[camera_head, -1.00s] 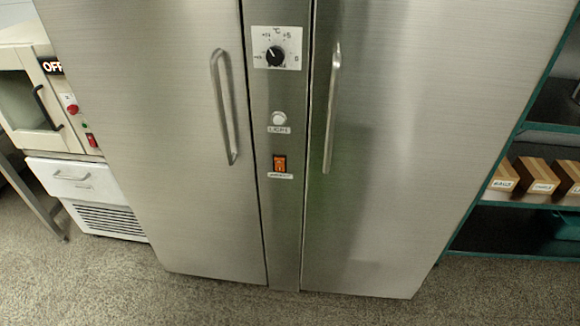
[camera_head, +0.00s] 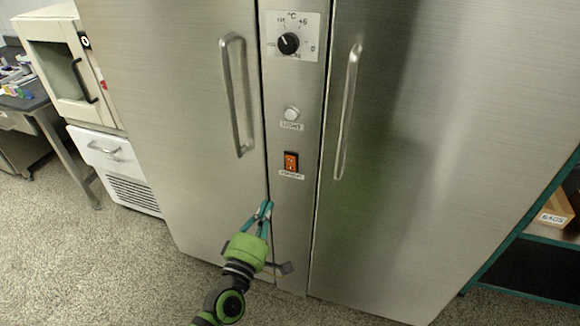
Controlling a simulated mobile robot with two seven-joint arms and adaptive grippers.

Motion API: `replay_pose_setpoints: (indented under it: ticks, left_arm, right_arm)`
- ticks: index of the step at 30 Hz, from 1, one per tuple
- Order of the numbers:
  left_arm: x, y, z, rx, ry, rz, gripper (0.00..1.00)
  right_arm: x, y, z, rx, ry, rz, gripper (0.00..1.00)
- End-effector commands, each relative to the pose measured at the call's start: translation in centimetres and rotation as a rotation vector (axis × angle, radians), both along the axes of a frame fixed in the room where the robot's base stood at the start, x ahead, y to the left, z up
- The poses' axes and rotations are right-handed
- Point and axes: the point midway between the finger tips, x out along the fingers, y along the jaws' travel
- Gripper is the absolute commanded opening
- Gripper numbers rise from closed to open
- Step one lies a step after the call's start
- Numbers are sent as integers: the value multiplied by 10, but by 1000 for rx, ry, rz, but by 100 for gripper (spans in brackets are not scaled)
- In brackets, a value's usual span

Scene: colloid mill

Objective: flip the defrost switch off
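The defrost switch (camera_head: 291,161) is a small orange-lit rocker in a black frame. It sits on the narrow steel panel between the two cabinet doors, with a label (camera_head: 291,176) just under it. My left gripper (camera_head: 266,205) is green with teal fingers, below and a little left of the switch, apart from it. Its fingers converge and their tips look close together, with nothing seen between them. The switch is not covered by the gripper. My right gripper is not in view.
Above the switch are a round white light button (camera_head: 292,113) and a black temperature dial (camera_head: 289,43). Long handles stand out on the left door (camera_head: 236,95) and right door (camera_head: 348,110). A cream machine (camera_head: 68,65) stands left; a shelf (camera_head: 540,240) with boxes stands right.

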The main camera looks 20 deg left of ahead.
Motion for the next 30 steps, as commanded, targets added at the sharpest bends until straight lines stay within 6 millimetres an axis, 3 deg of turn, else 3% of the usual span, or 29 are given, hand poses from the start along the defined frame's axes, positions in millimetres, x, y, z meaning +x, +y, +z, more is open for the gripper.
replay_pose_setpoints:
  ticks: [6,10,24,30]
  left_arm:
    - [2,0,0,3,1,-1,0]
    - [14,-1,3,3,-1,0,0]
    - [107,-4,18,5,1,-1,0]
    - [131,-5,21,5,1,0,0]
  right_arm:
    - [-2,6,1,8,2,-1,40]
    - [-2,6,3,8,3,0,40]
    - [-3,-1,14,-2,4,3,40]
    - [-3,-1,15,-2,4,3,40]
